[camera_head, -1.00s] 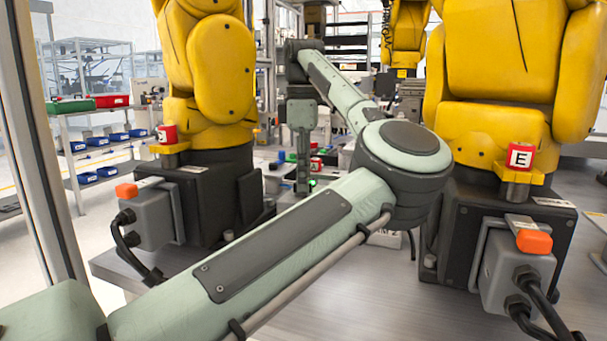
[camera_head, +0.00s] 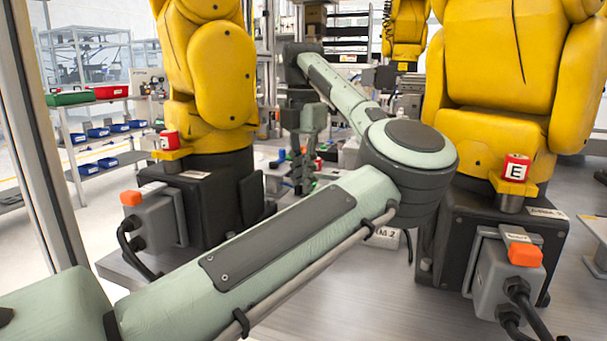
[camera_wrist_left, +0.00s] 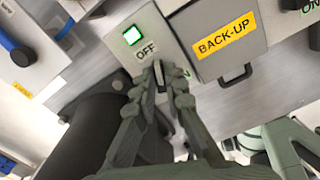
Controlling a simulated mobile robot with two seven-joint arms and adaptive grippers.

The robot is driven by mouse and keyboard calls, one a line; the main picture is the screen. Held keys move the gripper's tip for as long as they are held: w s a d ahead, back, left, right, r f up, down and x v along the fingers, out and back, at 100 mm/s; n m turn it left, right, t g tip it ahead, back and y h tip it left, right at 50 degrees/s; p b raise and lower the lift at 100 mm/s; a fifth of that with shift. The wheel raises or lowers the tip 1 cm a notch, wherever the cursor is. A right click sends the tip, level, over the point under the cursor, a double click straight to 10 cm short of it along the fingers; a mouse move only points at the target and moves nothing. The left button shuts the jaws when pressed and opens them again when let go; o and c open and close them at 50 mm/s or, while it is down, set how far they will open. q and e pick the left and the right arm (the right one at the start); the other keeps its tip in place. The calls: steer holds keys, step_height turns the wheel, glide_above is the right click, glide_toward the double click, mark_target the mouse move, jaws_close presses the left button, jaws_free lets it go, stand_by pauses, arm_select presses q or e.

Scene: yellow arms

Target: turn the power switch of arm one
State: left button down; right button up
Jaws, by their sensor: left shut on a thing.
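In the left wrist view my left gripper (camera_wrist_left: 161,70) reaches to a light grey switch box (camera_wrist_left: 172,40), with its fingers close together on the small power switch (camera_wrist_left: 160,84). The fingers mostly hide the switch, so its exact position cannot be told. An OFF label (camera_wrist_left: 146,50) sits just above the fingertips, beside a lit green lamp (camera_wrist_left: 132,35). A second label by the right finger is partly covered. In the head view my left gripper (camera_head: 302,178) is small, pointing down behind my own arm. My right gripper is not in view.
A box with a yellow BACK-UP label (camera_wrist_left: 223,33) and a dark handle adjoins the switch box. Two yellow arms on dark bases (camera_head: 185,205) flank my arm. Red blocks (camera_head: 516,168) stand on their fronts. Grey boxes with orange tops (camera_head: 525,255) and cables stick out in front.

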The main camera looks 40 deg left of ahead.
arm_select(q)
steer(key=shift+n+p, duration=0.4)
steer(key=shift+n, duration=1.6)
arm_select(e)
steer(key=shift+s+f, duration=0.15)
steer(key=shift+f, duration=0.9)
steer(key=shift+s+f, duration=0.15)
arm_select(q)
steer(key=c, duration=1.6)
jaws_free()
steer(key=shift+r, duration=0.15)
step_height(320, 180, up, 12)
steer(key=shift+f, duration=0.1)
